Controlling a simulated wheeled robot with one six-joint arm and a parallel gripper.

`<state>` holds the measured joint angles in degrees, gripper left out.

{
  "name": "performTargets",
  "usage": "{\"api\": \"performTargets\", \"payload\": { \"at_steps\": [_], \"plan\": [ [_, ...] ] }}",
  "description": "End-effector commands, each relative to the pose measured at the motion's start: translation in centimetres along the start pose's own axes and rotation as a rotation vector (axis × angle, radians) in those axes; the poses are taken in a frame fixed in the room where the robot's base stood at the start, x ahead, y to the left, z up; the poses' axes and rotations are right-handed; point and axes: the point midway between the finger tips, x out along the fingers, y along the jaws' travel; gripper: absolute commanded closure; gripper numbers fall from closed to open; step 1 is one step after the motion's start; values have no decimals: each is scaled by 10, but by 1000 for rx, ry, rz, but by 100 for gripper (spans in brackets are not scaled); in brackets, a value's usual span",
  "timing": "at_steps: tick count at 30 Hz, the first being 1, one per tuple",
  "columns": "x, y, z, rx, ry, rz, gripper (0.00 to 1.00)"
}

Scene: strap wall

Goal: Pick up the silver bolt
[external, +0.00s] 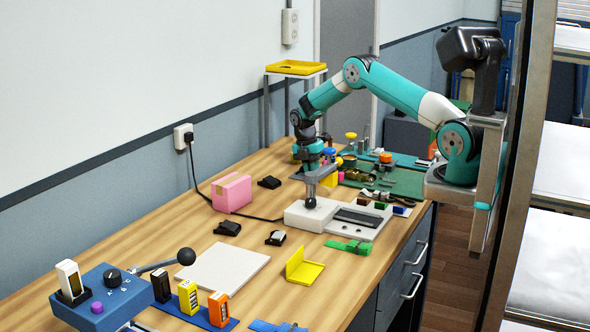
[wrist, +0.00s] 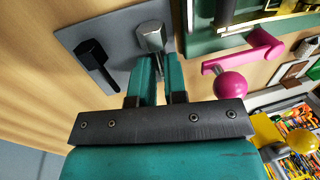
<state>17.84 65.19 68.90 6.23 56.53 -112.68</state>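In the wrist view, the silver bolt (wrist: 151,34) has a hex head and stands out from a grey plate (wrist: 122,24). My gripper (wrist: 159,66) has its two teal fingers close around the bolt's lower part, one on each side. The gap between the fingers is narrow, and I cannot tell whether they touch the bolt. A black bolt (wrist: 92,50) stands on the same plate to the left, apart from the fingers. In the external view, my arm reaches down to the middle of the bench. The silver bolt cannot be made out there.
A magenta lever with a ball (wrist: 230,84) is close to the right of my fingers in the wrist view. In the external view, a pink box (external: 231,192) and a white base (external: 308,214) stand near my arm.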

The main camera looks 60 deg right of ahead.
Motion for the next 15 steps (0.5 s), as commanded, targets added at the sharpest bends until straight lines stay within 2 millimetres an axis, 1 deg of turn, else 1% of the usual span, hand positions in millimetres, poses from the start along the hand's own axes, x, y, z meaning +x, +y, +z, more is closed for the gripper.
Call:
{"api": "performTargets", "payload": {
  "at_steps": [7, 8, 9, 15],
  "plan": [
    [3, 0, 0, 0, 0, 1, 87],
    [3, 0, 0, 0, 0, 1, 92],
    [3, 0, 0, 0, 0, 1, 100],
    [2, 0, 0, 0, 0, 1, 100]
  ]
}}
